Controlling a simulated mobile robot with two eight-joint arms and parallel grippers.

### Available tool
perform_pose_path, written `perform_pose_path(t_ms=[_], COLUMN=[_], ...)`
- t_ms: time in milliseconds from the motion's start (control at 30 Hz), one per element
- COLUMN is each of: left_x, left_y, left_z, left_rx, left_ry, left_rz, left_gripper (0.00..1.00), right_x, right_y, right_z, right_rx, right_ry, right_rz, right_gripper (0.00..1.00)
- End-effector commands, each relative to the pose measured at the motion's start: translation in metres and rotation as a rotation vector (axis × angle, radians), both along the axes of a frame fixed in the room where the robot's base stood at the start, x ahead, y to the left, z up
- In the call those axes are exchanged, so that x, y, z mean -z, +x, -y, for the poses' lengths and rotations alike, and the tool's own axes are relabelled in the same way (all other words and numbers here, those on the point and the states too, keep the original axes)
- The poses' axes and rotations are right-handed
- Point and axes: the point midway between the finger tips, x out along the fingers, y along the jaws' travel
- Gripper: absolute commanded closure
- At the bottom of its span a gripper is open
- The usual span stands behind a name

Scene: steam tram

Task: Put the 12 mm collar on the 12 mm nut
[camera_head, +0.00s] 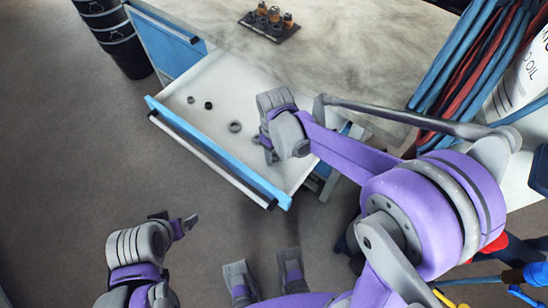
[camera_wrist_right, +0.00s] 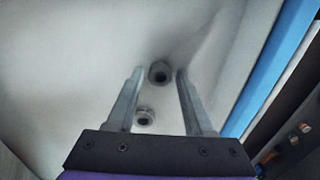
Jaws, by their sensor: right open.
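Small dark ring-shaped pieces lie on the white floor of the open drawer (camera_head: 215,70) in the head view. Two small ones (camera_head: 190,100) and (camera_head: 208,105) lie to the left, and a larger ring (camera_head: 235,126) lies nearer my right gripper (camera_head: 265,148). I cannot tell which is the 12 mm collar and which the 12 mm nut. In the right wrist view, my right gripper (camera_wrist_right: 157,78) is open and empty. One piece (camera_wrist_right: 160,73) shows between its fingertips and another (camera_wrist_right: 144,117) between the fingers. My left gripper (camera_head: 175,220) is low over the floor, away from the drawer.
The drawer's blue front (camera_head: 215,150) stands out from the workbench (camera_head: 340,45). A dark rack (camera_head: 268,25) with several brown-topped pieces stands on the bench. Blue and red hoses (camera_head: 465,60) hang at the right. Dark bins (camera_head: 110,35) stand at the upper left.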

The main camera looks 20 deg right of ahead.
Motion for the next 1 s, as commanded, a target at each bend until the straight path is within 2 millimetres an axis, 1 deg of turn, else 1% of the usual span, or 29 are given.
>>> perform_pose_path(t_ms=[667,700,767,900,967,1000], left_x=[0.0005,0.0005,0.0005,0.0005,0.0005,0.0005], left_y=[0.0000,0.0000,0.0000,0.0000,0.0000,0.0000], left_z=[0.0000,0.0000,0.0000,0.0000,0.0000,0.0000], left_rx=[0.000,0.000,0.000,0.000,0.000,0.000], left_ry=[0.000,0.000,0.000,0.000,0.000,0.000], left_rz=[0.000,0.000,0.000,0.000,0.000,0.000], left_gripper=[0.00,0.00,0.00,0.00,0.00,0.00], right_x=[-0.0005,-0.0005,-0.0005,-0.0005,-0.0005,-0.0005], right_y=[-0.0001,-0.0001,-0.0001,-0.0001,-0.0001,-0.0001], right_z=[-0.0001,-0.0001,-0.0001,-0.0001,-0.0001,-0.0001], right_rx=[0.000,0.000,0.000,0.000,0.000,0.000], right_ry=[0.000,0.000,0.000,0.000,0.000,0.000], right_rz=[0.000,0.000,0.000,0.000,0.000,0.000], right_gripper=[0.48,0.52,0.62,0.88,0.98,1.00])
